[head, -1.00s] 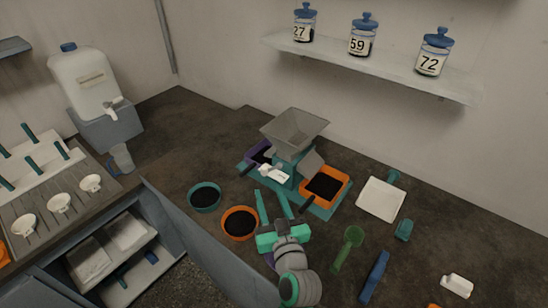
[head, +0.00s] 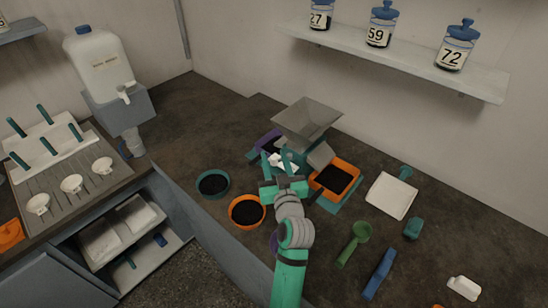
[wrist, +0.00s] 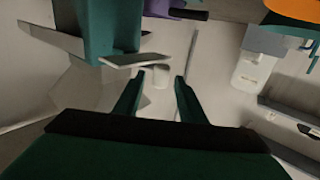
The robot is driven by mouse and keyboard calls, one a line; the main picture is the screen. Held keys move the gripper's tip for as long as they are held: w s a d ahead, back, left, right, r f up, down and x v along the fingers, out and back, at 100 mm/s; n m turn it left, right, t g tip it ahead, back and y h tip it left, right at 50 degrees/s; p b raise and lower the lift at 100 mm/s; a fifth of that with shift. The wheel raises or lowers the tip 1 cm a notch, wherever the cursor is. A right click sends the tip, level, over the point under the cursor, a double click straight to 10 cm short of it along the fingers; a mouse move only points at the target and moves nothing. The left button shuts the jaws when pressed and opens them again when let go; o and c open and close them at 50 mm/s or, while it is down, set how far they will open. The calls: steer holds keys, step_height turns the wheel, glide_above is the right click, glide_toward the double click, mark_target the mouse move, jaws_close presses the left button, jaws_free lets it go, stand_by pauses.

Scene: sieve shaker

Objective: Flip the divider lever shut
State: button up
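The divider (head: 318,152) has a grey hopper (head: 308,120) on top and a teal body, which shows at the top of the wrist view (wrist: 110,30). A white lever (head: 284,163) is on its front, partly hidden by my fingers in the head view. In the wrist view the lever looks like a flat white plate (wrist: 136,60) with a pale knob (wrist: 161,76) beside it. My gripper (head: 276,162) is open in front of the lever. The knob appears between my two fingertips (wrist: 160,78); I cannot tell whether they touch it.
An orange tray (head: 353,183) of dark grains is at the divider's right, a purple one (head: 264,140) at its left. A teal bowl (head: 213,174) and an orange bowl (head: 261,224) stand left of my arm. A scoop (head: 352,245), brush and white pan lie right.

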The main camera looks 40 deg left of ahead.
steer(key=shift+w+a, duration=0.25)
steer(key=shift+c, duration=0.6)
jaws_close()
steer(key=shift+a, duration=0.1)
steer(key=shift+w+a+f+m+t+h, duration=0.1)
steer(key=shift+a+f+m+t+h, duration=0.05)
steer(key=shift+m+t+h, duration=0.55)
steer(key=shift+t+h, duration=0.1)
steer(key=shift+a, duration=0.1)
